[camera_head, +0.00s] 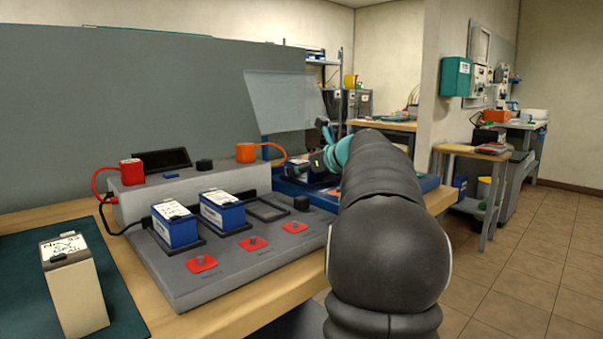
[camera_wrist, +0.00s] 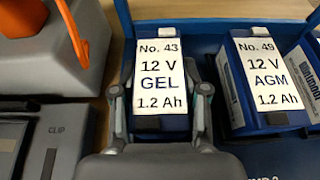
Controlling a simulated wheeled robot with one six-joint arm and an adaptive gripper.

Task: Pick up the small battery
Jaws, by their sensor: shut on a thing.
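My gripper (camera_wrist: 159,92) is shut on a small blue battery (camera_wrist: 160,65) with a white label reading No. 43, 12 V GEL, 1.2 Ah. One finger is on each side of it. The battery is at the blue tray (camera_wrist: 215,30); I cannot tell whether its base touches the tray. A similar battery (camera_wrist: 267,70), No. 49, 12 V AGM, 1.2 Ah, stands to its right in the tray. In the head view my gripper (camera_head: 322,160) is at the tray (camera_head: 290,187), behind the grey test unit, and my arm hides part of it.
Two blue batteries (camera_head: 176,226) (camera_head: 222,212) stand on the grey test unit (camera_head: 225,265) with red knobs. A beige battery (camera_head: 75,285) stands on a dark mat (camera_head: 25,250) at left. A tilted clear panel (camera_head: 285,100) rises behind the tray. An orange clamp (camera_head: 245,152) sits nearby.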

